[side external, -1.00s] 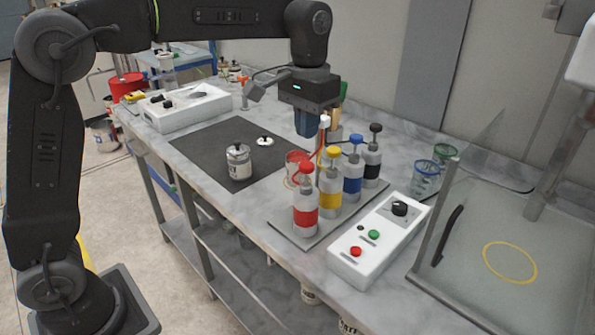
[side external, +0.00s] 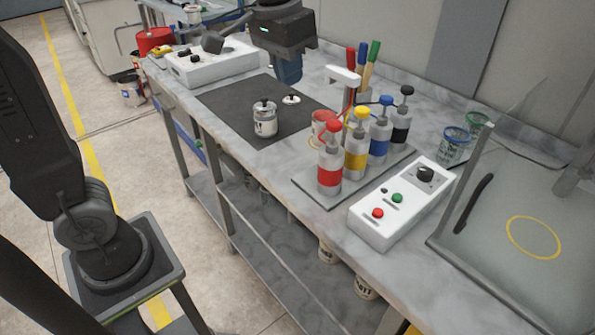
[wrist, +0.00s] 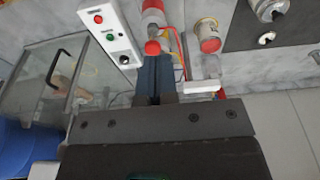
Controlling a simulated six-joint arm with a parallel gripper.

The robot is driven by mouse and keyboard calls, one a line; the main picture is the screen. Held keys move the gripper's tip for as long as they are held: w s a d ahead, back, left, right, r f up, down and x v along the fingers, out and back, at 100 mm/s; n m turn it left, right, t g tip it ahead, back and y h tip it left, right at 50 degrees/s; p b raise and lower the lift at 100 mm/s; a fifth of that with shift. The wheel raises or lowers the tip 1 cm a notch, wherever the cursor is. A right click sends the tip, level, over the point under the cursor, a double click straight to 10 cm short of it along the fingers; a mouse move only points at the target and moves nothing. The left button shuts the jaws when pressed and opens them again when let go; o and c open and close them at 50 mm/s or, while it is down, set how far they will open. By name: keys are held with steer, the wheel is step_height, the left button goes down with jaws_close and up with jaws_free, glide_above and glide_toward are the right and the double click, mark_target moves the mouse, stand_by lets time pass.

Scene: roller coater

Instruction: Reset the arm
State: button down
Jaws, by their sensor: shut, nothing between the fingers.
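My gripper (side external: 288,72) is at the top of the side external view, above the far part of the bench and apart from it. Its blue fingers are shut and empty. In the wrist view the gripper (wrist: 155,98) points down over the bench, with the red-topped bottle (wrist: 153,18) and a red cup (wrist: 207,38) beyond its tips. In the side external view, most of the upper arm is cut off by the top edge.
Pump bottles in red (side external: 330,165), yellow, blue and black stand on a tray near a white button box (side external: 402,203). A metal can (side external: 264,120) sits on the dark mat (side external: 225,103). A clear-walled enclosure (side external: 535,235) stands at right. A white device (side external: 212,64) is at back left.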

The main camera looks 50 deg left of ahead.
steer(key=s+a+f+t, duration=0.1)
steer(key=s+f, duration=0.3)
steer(key=s, duration=0.3)
steer(key=s+a+f+t, duration=0.1)
steer(key=s+f+t, duration=0.1)
steer(key=s+f, duration=0.2)
steer(key=s, duration=0.3)
steer(key=shift+s+a+t, duration=0.3)
steer(key=shift+s+a, duration=0.1)
